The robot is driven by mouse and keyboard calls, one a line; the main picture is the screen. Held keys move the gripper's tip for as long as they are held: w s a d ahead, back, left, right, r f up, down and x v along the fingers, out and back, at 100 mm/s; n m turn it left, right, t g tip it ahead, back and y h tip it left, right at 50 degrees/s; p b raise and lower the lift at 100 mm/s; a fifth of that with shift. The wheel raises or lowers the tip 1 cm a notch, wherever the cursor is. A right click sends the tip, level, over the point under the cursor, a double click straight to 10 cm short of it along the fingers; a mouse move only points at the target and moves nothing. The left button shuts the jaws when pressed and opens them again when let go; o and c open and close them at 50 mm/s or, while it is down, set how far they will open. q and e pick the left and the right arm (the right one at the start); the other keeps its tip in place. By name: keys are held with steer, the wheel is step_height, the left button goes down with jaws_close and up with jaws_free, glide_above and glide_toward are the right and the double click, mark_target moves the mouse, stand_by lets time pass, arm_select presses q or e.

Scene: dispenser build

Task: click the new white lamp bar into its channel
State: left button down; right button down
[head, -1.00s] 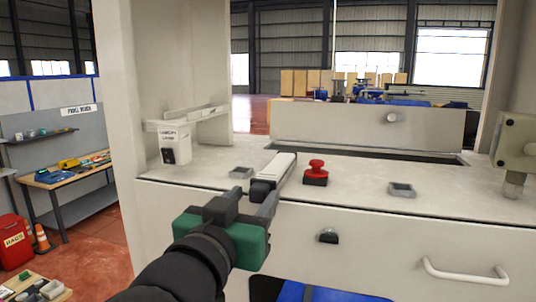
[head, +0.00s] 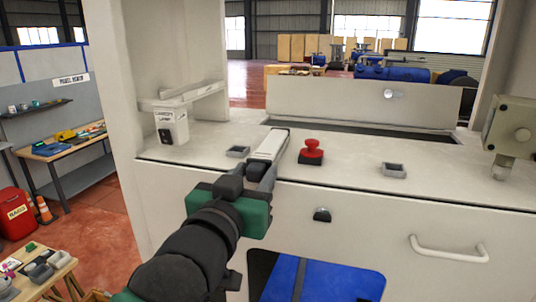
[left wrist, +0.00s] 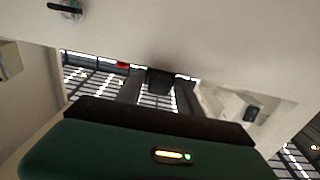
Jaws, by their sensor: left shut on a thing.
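The white lamp bar (head: 269,144) is a long pale bar with a dark near end. My left gripper (head: 261,172) is shut on that near end, and the bar points away from me over the pale counter. In the left wrist view the two fingers (left wrist: 160,92) hold a dark piece between them; the bar's length is hidden there. The channel (head: 184,96) looks to be the pale ledge above the labelled canopy lamp box (head: 171,126), left of the bar and apart from it. My right gripper is not in view.
A red push button (head: 311,150) stands just right of the bar. Small grey square sockets (head: 238,151) (head: 394,170) sit on the counter (head: 345,172). A grey box (head: 512,130) is at the right, and an upright pale post (head: 112,90) at the left.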

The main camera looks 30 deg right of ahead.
arm_select(q)
steer(key=shift+r, duration=0.4)
steer(key=shift+d+r+p, duration=0.1)
steer(key=shift+r+p, duration=1.2)
steer(key=shift+p, duration=0.15)
steer(key=shift+s+a+f+b, duration=0.2)
steer(key=shift+s+b, duration=0.05)
steer(key=shift+b, duration=0.3)
steer(key=shift+s+a+b, duration=0.4)
steer(key=shift+a+b, duration=0.15)
steer(key=shift+b, duration=0.4)
steer(key=b+v, duration=0.4)
steer(key=shift+s+r, duration=0.15)
steer(key=shift+r, duration=0.1)
